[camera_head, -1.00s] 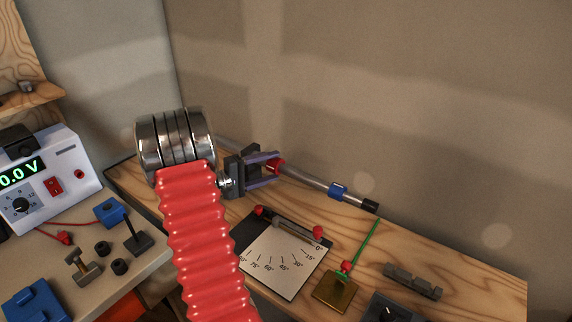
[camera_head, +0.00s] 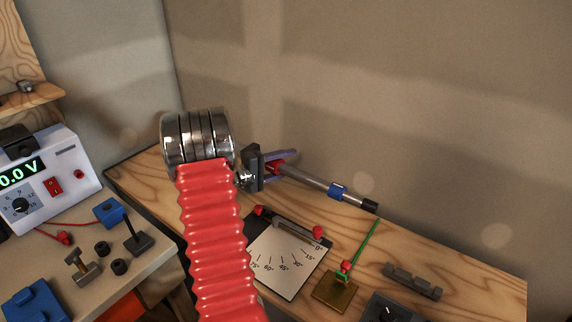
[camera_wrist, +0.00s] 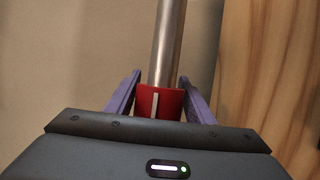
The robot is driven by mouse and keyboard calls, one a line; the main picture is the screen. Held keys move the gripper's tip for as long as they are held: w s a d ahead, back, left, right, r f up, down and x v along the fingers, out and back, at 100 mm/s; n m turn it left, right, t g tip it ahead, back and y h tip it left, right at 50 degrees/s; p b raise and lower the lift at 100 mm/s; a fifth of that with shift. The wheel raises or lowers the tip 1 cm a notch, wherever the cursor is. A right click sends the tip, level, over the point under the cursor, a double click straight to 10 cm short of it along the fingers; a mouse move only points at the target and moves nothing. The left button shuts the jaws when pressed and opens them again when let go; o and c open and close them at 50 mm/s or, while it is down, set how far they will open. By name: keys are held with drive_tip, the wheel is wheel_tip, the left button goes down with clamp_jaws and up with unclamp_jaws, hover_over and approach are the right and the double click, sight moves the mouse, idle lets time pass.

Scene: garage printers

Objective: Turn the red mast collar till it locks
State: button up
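The red mast collar (camera_head: 274,167) sits on a grey metal mast (camera_head: 308,179) that lies slanted above the wooden bench. In the wrist view the collar (camera_wrist: 161,103) has a white stripe on its side, and the mast (camera_wrist: 168,45) runs up from it. My gripper (camera_head: 284,164) has its purple fingers one on each side of the collar. In the wrist view (camera_wrist: 160,88) the finger tips come very close to the collar's sides. I cannot tell whether they press on it. The collar's lower end is hidden behind the gripper body.
A blue band (camera_head: 337,191) and black end cap are farther along the mast. An angle-scale plate (camera_head: 287,257), a brass block (camera_head: 335,292) with a green rod, and a grey block (camera_head: 413,281) are on the bench. A power supply (camera_head: 45,180) stands left.

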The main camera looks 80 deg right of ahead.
drive_tip(key=c, duration=0.7)
drive_tip(key=shift+r+m+g+h, duration=0.35)
drive_tip(key=shift+m+g+h, duration=0.15)
drive_tip(key=shift+g+h, duration=0.4)
drive_tip(key=o, duration=1)
drive_tip(key=shift+r, duration=0.1)
drive_tip(key=shift+o, duration=0.2)
